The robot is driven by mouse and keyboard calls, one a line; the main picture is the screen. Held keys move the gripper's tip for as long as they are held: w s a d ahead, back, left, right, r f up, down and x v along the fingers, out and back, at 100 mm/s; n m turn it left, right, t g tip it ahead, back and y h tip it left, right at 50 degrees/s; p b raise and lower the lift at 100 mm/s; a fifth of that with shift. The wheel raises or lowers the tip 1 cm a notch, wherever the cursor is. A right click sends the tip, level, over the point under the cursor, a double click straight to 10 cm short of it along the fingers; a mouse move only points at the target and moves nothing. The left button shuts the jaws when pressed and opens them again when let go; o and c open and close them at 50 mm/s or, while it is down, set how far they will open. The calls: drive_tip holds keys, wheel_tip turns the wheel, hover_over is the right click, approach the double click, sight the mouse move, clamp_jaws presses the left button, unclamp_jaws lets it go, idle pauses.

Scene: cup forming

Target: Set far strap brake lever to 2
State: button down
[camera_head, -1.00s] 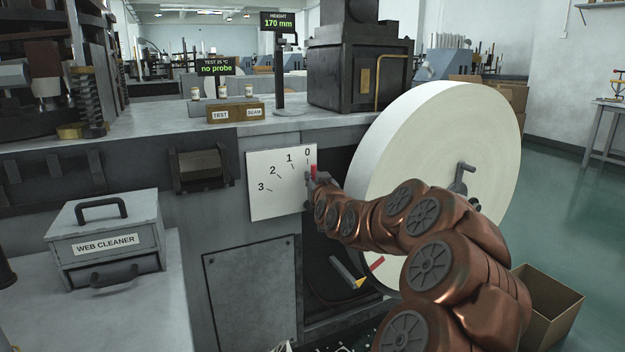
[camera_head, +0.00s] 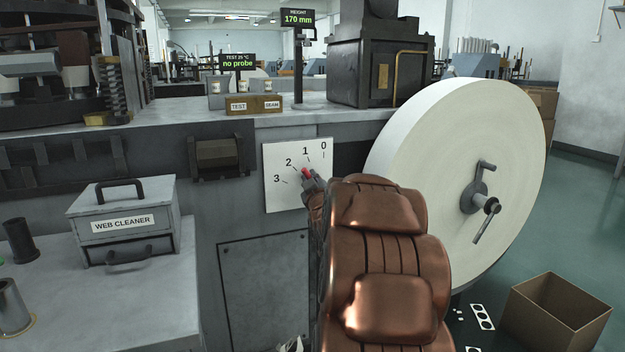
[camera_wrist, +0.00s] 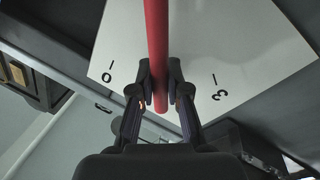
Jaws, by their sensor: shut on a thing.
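The brake lever is a red bar (camera_wrist: 157,40) in front of a white scale plate (camera_head: 272,196) marked 0 to 3, on the machine's front left of the big paper reel. My gripper (camera_wrist: 160,98) is shut on the red lever, one finger on each side. In the head view the lever's red tip (camera_head: 306,173) appears between the 1 and 2 marks; the exact setting is hard to tell. In the wrist view the 0 and 3 show on either side, while 1 and 2 are not visible. My arm hides the lever's lower part in the head view.
The large white paper reel (camera_head: 425,150) with a crank stands close right of my arm. A grey web cleaner box (camera_head: 100,205) sits on the left bench. An open cardboard box (camera_head: 555,310) stands on the floor at the right.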

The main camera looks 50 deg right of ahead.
drive_tip(key=shift+w+a+f+n, duration=0.15)
drive_tip(key=shift+a+f+n, duration=0.15)
drive_tip(key=shift+n, duration=0.2)
drive_tip(key=c, duration=1.1)
unclamp_jaws()
drive_tip(key=shift+c, duration=0.2)
drive_tip(key=shift+a, duration=0.1)
drive_tip(key=v, duration=0.7)
drive_tip(key=shift+a, duration=0.1)
